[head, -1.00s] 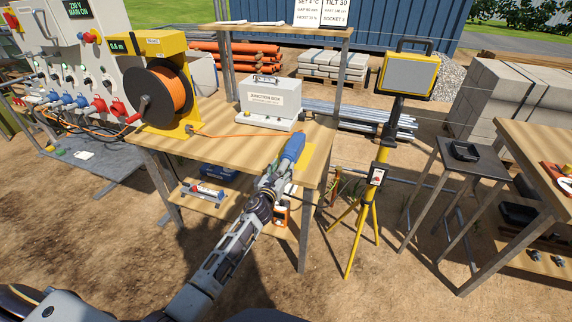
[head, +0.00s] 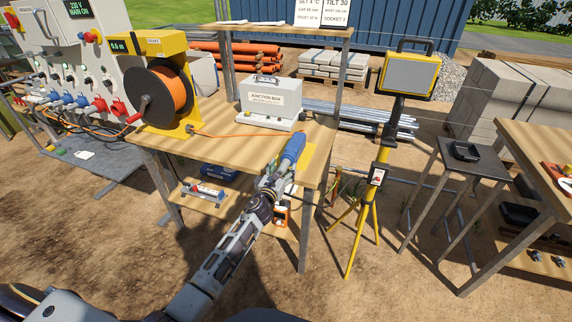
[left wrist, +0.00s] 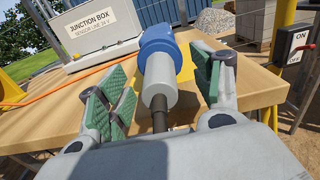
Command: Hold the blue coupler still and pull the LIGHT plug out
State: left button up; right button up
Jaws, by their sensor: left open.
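The blue coupler (head: 292,147) lies at the right end of the wooden bench, by a yellow plate. In the left wrist view the coupler (left wrist: 160,42) points away from me. A grey plug (left wrist: 161,84) sits at its near end, with a black cable running toward me. No LIGHT label is readable on it. My left gripper (head: 275,174) is open behind the coupler. In the left wrist view its green-padded fingers (left wrist: 165,88) stand on either side of the plug, with visible gaps. My right gripper is not in view.
The junction box (head: 271,98) and an orange cable reel (head: 166,92) stand on the bench (head: 221,150). A yellow tripod light (head: 407,75) with a switch box (head: 377,177) stands to the right. A socket panel is at the left. Bare ground lies between bench and tripod.

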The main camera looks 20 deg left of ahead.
pick_arm(q)
jog(key=shift+o, duration=0.2)
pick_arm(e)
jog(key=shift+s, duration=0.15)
pick_arm(q)
jog(key=shift+s, duration=0.1)
jog(key=shift+s, duration=1.1)
jog(key=shift+s+a+p, duration=0.1)
jog(key=shift+s+p, duration=0.3)
jog(key=shift+s, duration=1.95)
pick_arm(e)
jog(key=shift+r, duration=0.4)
